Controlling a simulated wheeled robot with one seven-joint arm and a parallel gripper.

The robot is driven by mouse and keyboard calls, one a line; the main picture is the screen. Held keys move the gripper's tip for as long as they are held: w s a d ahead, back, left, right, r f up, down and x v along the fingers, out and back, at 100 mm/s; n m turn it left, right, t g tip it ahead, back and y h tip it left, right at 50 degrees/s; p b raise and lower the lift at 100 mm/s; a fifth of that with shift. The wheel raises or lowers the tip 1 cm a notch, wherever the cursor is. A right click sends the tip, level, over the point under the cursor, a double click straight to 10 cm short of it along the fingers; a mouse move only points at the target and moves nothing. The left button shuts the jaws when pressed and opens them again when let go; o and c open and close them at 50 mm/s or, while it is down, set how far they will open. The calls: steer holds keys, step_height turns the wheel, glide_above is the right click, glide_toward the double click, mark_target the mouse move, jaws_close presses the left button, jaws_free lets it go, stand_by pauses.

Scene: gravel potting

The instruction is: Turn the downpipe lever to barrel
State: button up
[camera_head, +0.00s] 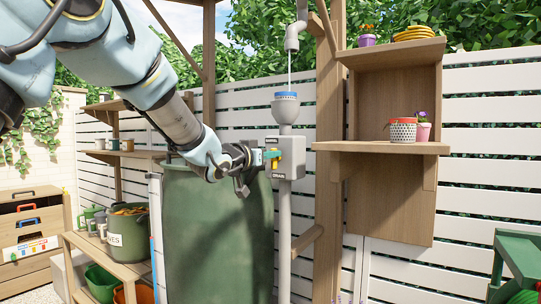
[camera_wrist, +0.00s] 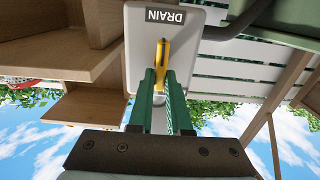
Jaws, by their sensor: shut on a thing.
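The grey diverter box (camera_head: 291,157) sits on the downpipe, with a BARREL label (camera_head: 272,140) at its top and a DRAIN label (camera_head: 279,175) at its bottom. In the wrist view the box (camera_wrist: 196,50) appears upside down, with the DRAIN label (camera_wrist: 165,16) at the top. The yellow lever (camera_wrist: 161,53) stands out from the box face. My gripper (camera_wrist: 162,75) has its green fingers shut on the lever, one on each side. In the head view my gripper (camera_head: 271,157) reaches the box from the left. The lever's pivot and exact angle are partly hidden by the fingers.
The green barrel (camera_head: 220,235) stands left of the downpipe, below my arm. Water falls from the upper pipe (camera_head: 292,42) into the funnel (camera_head: 286,107). A wooden shelf (camera_head: 380,147) with pots is at right. A bench (camera_head: 120,255) with buckets is at left.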

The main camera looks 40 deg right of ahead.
jaws_close()
steer(key=shift+w+a+f+n+p, duration=0.1)
steer(key=shift+w+f+n+p, duration=0.15)
steer(key=shift+n+p, duration=1.85)
steer(key=shift+w+a+f+n+p, duration=0.1)
steer(key=shift+w+f+n+p, duration=0.2)
steer(key=shift+n, duration=3.55)
steer(key=shift+w+f+n+p, duration=0.25)
steer(key=shift+n+p, duration=1.05)
steer(key=shift+n, duration=1.65)
steer(key=o, duration=0.7)
jaws_free()
